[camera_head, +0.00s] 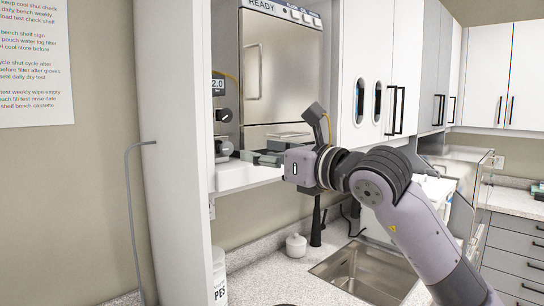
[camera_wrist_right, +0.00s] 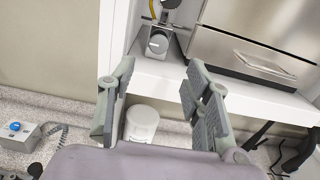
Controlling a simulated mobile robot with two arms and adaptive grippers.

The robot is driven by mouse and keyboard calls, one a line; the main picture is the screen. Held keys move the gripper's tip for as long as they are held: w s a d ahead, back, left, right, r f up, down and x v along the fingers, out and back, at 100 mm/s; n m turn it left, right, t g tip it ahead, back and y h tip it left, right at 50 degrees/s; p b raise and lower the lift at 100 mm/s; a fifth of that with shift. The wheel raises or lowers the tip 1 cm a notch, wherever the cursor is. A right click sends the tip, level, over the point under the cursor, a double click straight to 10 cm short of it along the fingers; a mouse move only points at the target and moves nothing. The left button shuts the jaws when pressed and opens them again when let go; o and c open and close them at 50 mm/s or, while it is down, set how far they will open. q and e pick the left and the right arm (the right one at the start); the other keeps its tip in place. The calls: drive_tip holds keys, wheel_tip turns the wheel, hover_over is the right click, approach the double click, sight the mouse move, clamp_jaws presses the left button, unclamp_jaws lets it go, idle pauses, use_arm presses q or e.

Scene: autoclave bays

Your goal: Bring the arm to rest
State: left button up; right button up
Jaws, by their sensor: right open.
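My right arm (camera_head: 400,205) reaches in from the lower right of the head view. Its gripper (camera_head: 258,158) points left, in front of the white shelf that carries the autoclave (camera_head: 283,75). In the right wrist view the gripper (camera_wrist_right: 160,95) has its fingers spread wide, with nothing between them. The shelf edge (camera_wrist_right: 170,78) and a white round container (camera_wrist_right: 141,124) show beyond the fingers. My left gripper is not in view.
A tall white cabinet panel (camera_head: 170,120) stands left of the arm. Below are a counter with a sink (camera_head: 365,272), a small white jar (camera_head: 296,245) and a bottle labelled PES (camera_head: 219,280). White cupboards (camera_head: 365,50) hang above the arm. A grey hose (camera_head: 128,210) runs down the left wall.

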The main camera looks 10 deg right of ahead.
drive_tip(key=shift+v, duration=0.95)
